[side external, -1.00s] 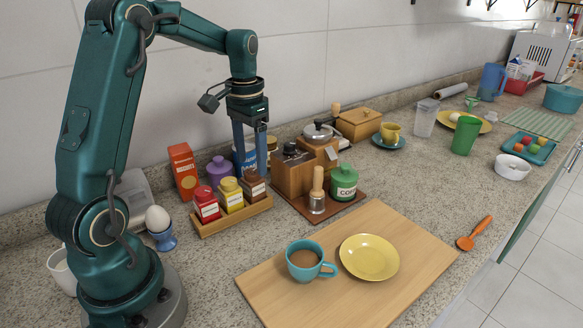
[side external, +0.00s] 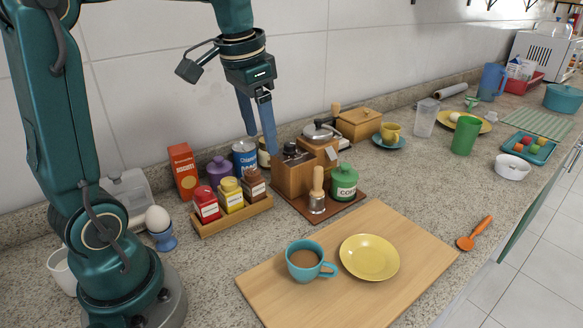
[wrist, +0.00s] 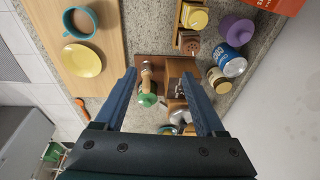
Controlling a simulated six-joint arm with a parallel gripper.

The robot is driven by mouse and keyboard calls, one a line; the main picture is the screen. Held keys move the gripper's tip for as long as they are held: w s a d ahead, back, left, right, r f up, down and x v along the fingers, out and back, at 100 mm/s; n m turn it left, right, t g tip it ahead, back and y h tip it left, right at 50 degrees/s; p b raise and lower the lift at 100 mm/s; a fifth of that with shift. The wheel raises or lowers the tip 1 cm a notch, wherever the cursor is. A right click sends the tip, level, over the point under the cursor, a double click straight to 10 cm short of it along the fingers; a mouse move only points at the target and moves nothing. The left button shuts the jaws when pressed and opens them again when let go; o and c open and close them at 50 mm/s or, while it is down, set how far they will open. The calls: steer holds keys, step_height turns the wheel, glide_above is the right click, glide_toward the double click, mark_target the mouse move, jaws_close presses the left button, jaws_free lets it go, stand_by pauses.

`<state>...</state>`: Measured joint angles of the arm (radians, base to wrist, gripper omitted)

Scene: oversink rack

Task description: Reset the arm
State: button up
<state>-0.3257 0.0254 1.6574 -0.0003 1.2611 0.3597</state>
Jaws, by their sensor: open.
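My gripper (side external: 259,120) is open and empty, raised in the air above the back of the counter. Its two blue fingers also show in the wrist view (wrist: 160,100), spread apart with nothing between them close by. Below and beyond the fingertips stand a wooden coffee grinder set (side external: 294,175) and a green canister (side external: 344,182) on a brown tray. The spice tray (side external: 234,216) with red, yellow and brown jars sits to the lower left of my gripper, apart from it.
A wooden board (side external: 350,289) in front bears a teal cup of coffee (side external: 306,262) and a yellow plate (side external: 369,257). An egg in a blue cup (side external: 160,233) stands near my base. An orange box (side external: 184,171) and blue can (side external: 244,156) stand by the wall. An orange spoon (side external: 474,234) lies right.

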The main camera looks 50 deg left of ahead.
steer(key=s+d+f+t, duration=0.3)
steer(key=s+d, duration=0.5)
steer(key=s, duration=0.2)
steer(key=shift+s+d+f+t+h, duration=0.3)
steer(key=shift+s+d, duration=0.05)
steer(key=shift+d, duration=0.05)
